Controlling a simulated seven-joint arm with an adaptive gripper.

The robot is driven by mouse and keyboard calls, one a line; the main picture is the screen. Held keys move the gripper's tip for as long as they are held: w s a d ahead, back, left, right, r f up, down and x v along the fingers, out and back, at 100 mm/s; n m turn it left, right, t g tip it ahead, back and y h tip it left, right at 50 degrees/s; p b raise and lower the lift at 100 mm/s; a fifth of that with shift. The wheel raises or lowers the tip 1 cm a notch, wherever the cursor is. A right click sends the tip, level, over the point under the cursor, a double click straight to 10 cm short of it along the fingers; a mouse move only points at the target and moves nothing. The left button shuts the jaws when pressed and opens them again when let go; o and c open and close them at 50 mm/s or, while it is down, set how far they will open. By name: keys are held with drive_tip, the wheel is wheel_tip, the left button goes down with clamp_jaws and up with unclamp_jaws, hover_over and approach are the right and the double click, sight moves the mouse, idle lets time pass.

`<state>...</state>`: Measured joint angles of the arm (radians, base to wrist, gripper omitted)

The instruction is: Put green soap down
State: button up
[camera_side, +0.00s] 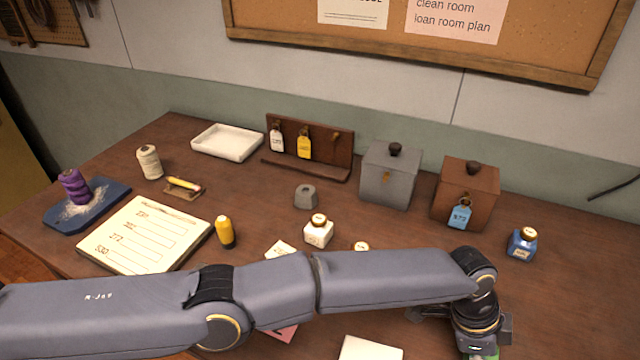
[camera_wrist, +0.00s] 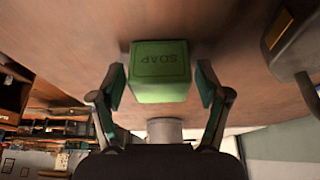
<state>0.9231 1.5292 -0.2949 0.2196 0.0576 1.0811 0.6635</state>
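The green soap (camera_wrist: 160,68), a block marked SOAP, sits between the two fingers of my gripper (camera_wrist: 160,85) in the wrist view. A narrow gap shows on each side of the soap, so the fingers look open around it. In the side view my gripper (camera_side: 482,338) points down at the lower right, low over the table's front. A sliver of the green soap (camera_side: 484,356) shows beneath it at the bottom edge. The soap's underside is hidden, so I cannot tell whether it rests on the table.
On the brown table (camera_side: 560,300) are a blue bottle (camera_side: 521,245), a brown box (camera_side: 466,193) with a blue tag, a grey box (camera_side: 390,175), a white jar (camera_side: 318,232) and a white card (camera_side: 370,349). Bare wood lies right of my gripper. My arm hides part of the front.

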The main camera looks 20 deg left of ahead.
drive_tip(key=shift+a+r, duration=0.1)
drive_tip(key=shift+r, duration=0.55)
drive_tip(key=w+a+r+n+t, duration=0.1)
drive_tip(key=w+a+r, duration=0.1)
drive_tip(key=a+r, duration=0.7)
drive_tip(key=w+a+r+n+t, duration=0.1)
drive_tip(key=w+a+r+n, duration=0.15)
drive_tip(key=a+r, duration=0.7)
drive_tip(key=s+a+r+n+t+y, duration=0.1)
drive_tip(key=a+r+n, duration=0.1)
drive_tip(key=a+r, duration=0.55)
drive_tip(key=a+r+n+t+y, duration=0.1)
drive_tip(key=a+r+n, duration=0.25)
drive_tip(key=a, duration=0.65)
drive_tip(key=s+a+r+n+t+y, duration=0.1)
drive_tip(key=s+a+n, duration=0.1)
drive_tip(key=s+a, duration=0.45)
drive_tip(key=s+a+n+y, duration=0.1)
drive_tip(key=s+a+n, duration=0.25)
drive_tip(key=a, duration=0.65)
drive_tip(key=s+a+f+n, duration=0.3)
drive_tip(key=s+a, duration=0.3)
drive_tip(key=s, duration=0.3)
drive_tip(key=shift+s+a+f+t+y, duration=0.15)
drive_tip(key=shift+s+f+t+y, duration=0.15)
drive_tip(key=shift+f, duration=0.35)
